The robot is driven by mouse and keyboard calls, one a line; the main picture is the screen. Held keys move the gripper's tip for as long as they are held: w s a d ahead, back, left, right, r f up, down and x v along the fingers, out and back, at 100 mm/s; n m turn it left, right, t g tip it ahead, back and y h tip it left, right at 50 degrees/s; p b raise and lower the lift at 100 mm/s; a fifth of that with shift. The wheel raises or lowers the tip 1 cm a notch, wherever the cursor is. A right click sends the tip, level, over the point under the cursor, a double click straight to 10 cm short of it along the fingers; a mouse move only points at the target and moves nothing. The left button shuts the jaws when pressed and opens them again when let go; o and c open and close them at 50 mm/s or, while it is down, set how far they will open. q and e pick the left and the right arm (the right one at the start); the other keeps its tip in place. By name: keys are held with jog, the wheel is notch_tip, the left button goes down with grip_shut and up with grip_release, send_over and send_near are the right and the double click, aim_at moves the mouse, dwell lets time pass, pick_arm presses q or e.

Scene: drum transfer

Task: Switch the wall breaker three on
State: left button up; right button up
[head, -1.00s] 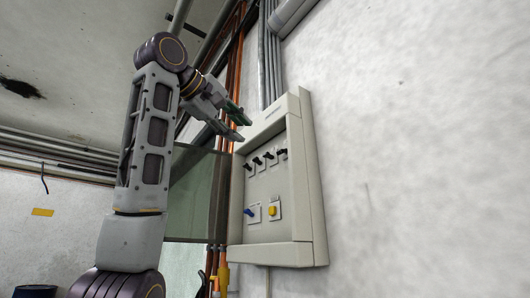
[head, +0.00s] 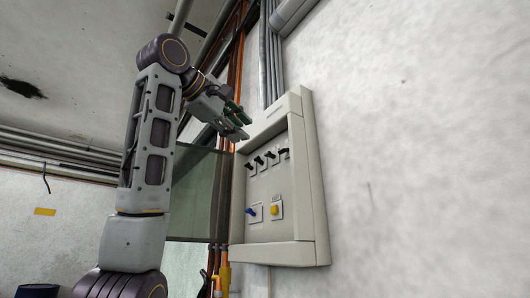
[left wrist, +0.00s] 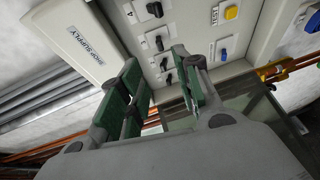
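The pale grey wall panel (head: 311,190) carries a row of several black breaker handles. Breaker three (head: 270,155) appears to be second from the right in the head view; in the left wrist view it (left wrist: 160,42) sits just below the handle marked 4 (left wrist: 154,9). Whether it is on is hard to tell. My left gripper (head: 241,122) is at the panel's upper left edge, apart from the handles. In the left wrist view its green-padded fingers (left wrist: 157,65) are parted with nothing held, and the handles show beyond the gap. My right gripper is out of view.
A blue rotary switch (head: 252,211) and a yellow button (head: 273,209) sit lower on the panel. Grey conduits (head: 270,65) run up the wall above it. Orange pipes (head: 229,105) and a greenish glass-like pane (head: 195,195) are left of it. The wall at right is clear.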

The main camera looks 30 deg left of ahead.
aim_at(266, 153)
pick_arm(q)
jog(key=w+p, duration=0.1)
jog(key=w, duration=0.3)
jog(key=w+f+p, duration=0.1)
jog(key=w, duration=0.4)
jog(key=w+p, duration=0.1)
jog(key=w, duration=0.3)
jog(key=shift+w+a+f+p, duration=0.1)
jog(key=shift+w+f+p, duration=0.1)
jog(key=shift+f+p, duration=0.15)
